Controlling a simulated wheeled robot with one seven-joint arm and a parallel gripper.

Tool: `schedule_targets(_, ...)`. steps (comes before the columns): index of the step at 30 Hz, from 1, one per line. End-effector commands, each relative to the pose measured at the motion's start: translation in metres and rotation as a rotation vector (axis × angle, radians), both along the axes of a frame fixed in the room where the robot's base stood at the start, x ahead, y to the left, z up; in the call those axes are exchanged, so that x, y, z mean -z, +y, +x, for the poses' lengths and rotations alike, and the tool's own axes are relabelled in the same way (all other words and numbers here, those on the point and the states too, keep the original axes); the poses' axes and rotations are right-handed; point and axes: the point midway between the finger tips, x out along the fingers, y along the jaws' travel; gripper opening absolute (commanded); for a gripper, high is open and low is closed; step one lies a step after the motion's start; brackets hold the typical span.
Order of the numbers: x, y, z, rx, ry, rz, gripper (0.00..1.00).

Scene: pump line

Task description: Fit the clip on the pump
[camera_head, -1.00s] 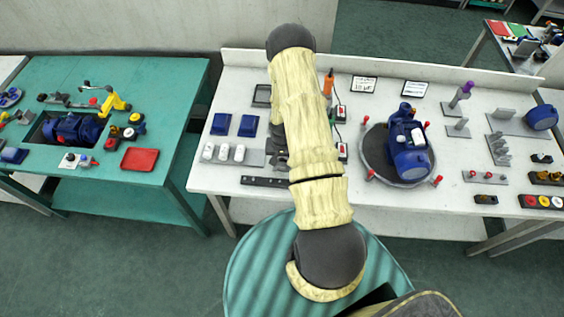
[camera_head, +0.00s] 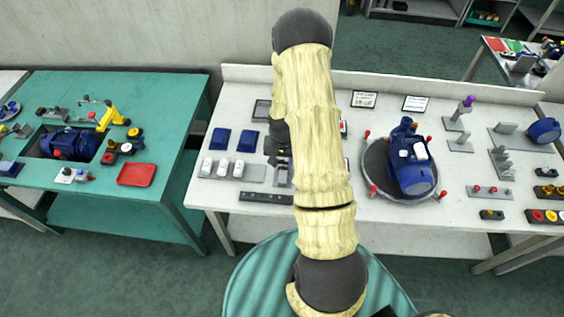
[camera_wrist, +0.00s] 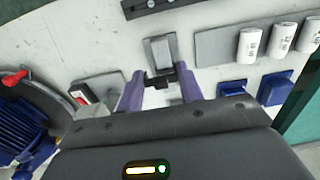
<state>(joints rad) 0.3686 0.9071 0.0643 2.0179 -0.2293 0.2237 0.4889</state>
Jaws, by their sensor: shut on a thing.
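The pump (camera_head: 408,170) is blue and sits on a round dark turntable (camera_head: 373,178) on the white bench. Part of its blue body also shows at the lower left of the wrist view (camera_wrist: 18,135). My gripper (camera_wrist: 160,78) is shut on a small dark piece, which I take to be the clip (camera_wrist: 158,83), held between its purple fingers. The piece is close to a grey block (camera_wrist: 159,50); I cannot tell whether they touch. In the head view my gripper (camera_head: 282,168) is partly hidden by my arm, left of the pump, and the clip cannot be made out.
Several white cylinders (camera_head: 222,168) lie on a grey plate left of my gripper, with blue blocks (camera_head: 220,138) behind them. A dark slotted bar (camera_head: 266,197) lies near the front edge. Red-tipped pegs (camera_head: 373,190) stand around the turntable. A teal bench (camera_head: 180,110) stands at left.

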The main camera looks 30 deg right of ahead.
Motion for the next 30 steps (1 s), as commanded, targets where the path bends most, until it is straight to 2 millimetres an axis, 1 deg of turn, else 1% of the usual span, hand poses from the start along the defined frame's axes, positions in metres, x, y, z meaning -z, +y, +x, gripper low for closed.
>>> schedule_targets(8,0.001,0.001,0.001,-0.006,0.000,0.000,0.16)
schedule_targets(11,0.003,0.012,0.004,-0.050,0.000,0.000,0.16)
schedule_targets(14,0.008,0.036,0.010,-0.155,0.000,0.000,0.16)
schedule_targets(17,0.014,0.070,0.016,-0.301,0.000,-0.001,0.16)
schedule_targets(18,0.017,0.083,0.018,-0.361,0.001,0.000,0.16)
schedule_targets(21,0.023,0.113,0.020,-0.494,0.001,0.000,0.16)
schedule_targets(22,0.024,0.120,0.020,-0.524,0.000,0.000,0.16)
schedule_targets(25,0.026,0.133,0.021,-0.585,0.000,-0.001,0.16)
schedule_targets(30,0.026,0.136,0.021,-0.597,-0.001,0.000,0.16)
